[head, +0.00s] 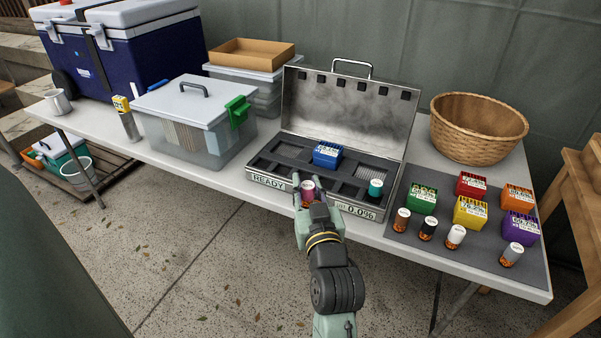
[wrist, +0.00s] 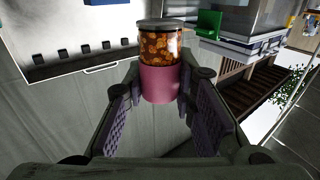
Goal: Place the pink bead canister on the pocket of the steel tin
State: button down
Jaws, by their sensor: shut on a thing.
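The pink bead canister (head: 307,188) is between the fingers of my gripper (head: 307,197), at the front edge of the steel tin (head: 383,209) in the head view. In the wrist view, my gripper (wrist: 160,95) is shut on the canister's pink part (wrist: 160,85); a clear part with orange beads and a grey cap is beyond it. The tin's lid (head: 340,95) stands open at the back. The dark insert (head: 285,148) has several pockets. One holds a blue box (head: 327,154), and a teal canister (head: 375,188) stands at the front right. My gripper partly hides the front pockets.
Right of the tin, a grey mat (head: 405,182) bears several coloured boxes and small bead canisters. A wicker basket (head: 478,127) stands behind them. A clear lidded bin (head: 200,140) stands left of the tin. The table's front strip is narrow.

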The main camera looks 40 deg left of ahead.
jog(key=x, duration=0.4)
jog(key=w+f+x, duration=0.1)
jog(key=x, duration=0.4)
jog(key=d+p+x, duration=0.1)
jog(key=x, duration=0.4)
jog(key=shift+w+d+f, duration=0.1)
jog(key=shift+w+f, duration=0.05)
jog(key=shift+w, duration=0.1)
jog(key=shift+w+a+f+p, duration=0.1)
jog(key=shift+f+p, duration=0.05)
jog(key=shift+f, duration=0.75)
jog(key=shift+w+a+f+p, duration=0.1)
jog(key=shift+f+p, duration=0.05)
jog(key=shift+f, duration=0.75)
jog(key=shift+f, duration=0.2)
jog(key=c, duration=1.3)
grip_release()
jog(key=shift+c, duration=0.2)
jog(key=shift+r, duration=0.1)
